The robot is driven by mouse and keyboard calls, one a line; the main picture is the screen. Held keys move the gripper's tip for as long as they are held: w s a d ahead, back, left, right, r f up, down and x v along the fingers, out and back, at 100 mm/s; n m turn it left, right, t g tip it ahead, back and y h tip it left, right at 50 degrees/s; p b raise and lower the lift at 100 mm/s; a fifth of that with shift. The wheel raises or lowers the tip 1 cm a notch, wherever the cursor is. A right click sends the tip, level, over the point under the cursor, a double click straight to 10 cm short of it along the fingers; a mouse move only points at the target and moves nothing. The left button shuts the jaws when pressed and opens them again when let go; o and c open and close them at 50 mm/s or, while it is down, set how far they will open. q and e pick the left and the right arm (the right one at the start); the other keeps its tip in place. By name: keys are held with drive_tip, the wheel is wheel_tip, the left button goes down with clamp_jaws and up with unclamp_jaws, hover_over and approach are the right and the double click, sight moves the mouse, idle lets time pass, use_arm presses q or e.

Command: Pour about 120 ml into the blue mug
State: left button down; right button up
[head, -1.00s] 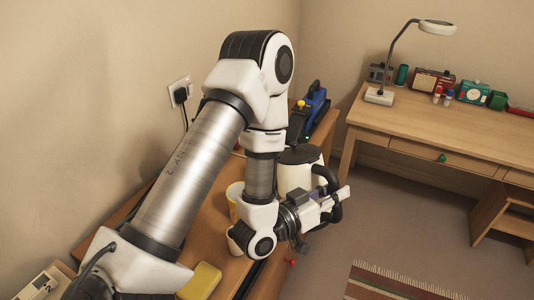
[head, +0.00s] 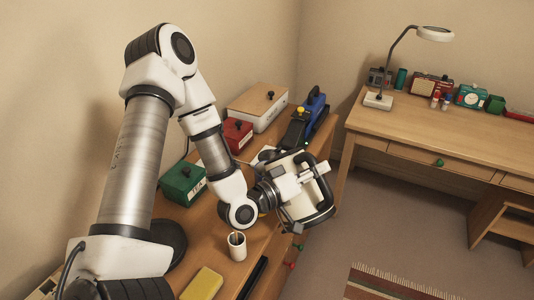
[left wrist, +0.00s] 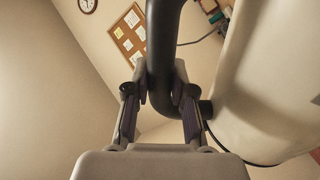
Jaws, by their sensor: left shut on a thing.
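My left gripper (head: 300,187) is shut on the black handle (head: 325,190) of a cream kettle (head: 290,208). The kettle is in the air near the front edge of the wooden cabinet top and looks tilted; my wrist covers part of it. In the left wrist view the fingers (left wrist: 160,110) close around the dark handle (left wrist: 162,45), with the pale kettle body (left wrist: 270,85) on the right. I see no blue mug; my arm and the kettle hide part of the top. My right gripper is not in view.
A cream cup (head: 237,247) with something thin in it stands below my wrist, near a yellow block (head: 202,284). Green (head: 183,183) and red (head: 237,134) boxes, a white box (head: 258,106) and a blue-black device (head: 308,115) stand behind. A desk (head: 440,135) is at right.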

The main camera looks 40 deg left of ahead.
sight(305, 156)
use_arm(q)
drive_tip(key=shift+w+a+r+n+p, duration=0.15)
drive_tip(key=shift+a+r+n+p, duration=0.4)
drive_tip(key=shift+a+n+p, duration=0.3)
drive_tip(key=r+p, duration=0.1)
drive_tip(key=a+n+p, duration=0.1)
drive_tip(key=shift+w+a+r+p, duration=0.15)
drive_tip(key=shift+r+p, duration=0.15)
drive_tip(key=shift+r, duration=0.05)
drive_tip(key=shift+w+a+r+n+p, duration=0.15)
drive_tip(key=shift+a+r+n+p, duration=0.55)
drive_tip(key=shift+p, duration=0.35)
drive_tip(key=shift+w+a+r+n+p, duration=0.15)
drive_tip(key=shift+a+r+n+p, duration=0.4)
drive_tip(key=shift+a+p, duration=0.4)
drive_tip(key=shift+w+a+r+n+p, duration=0.2)
drive_tip(key=shift+a+n+p, duration=0.2)
drive_tip(key=shift+a+p, duration=0.3)
drive_tip(key=shift+w+a+r+p, duration=0.15)
drive_tip(key=shift+a+r+p, duration=0.05)
drive_tip(key=shift+a+p, duration=0.3)
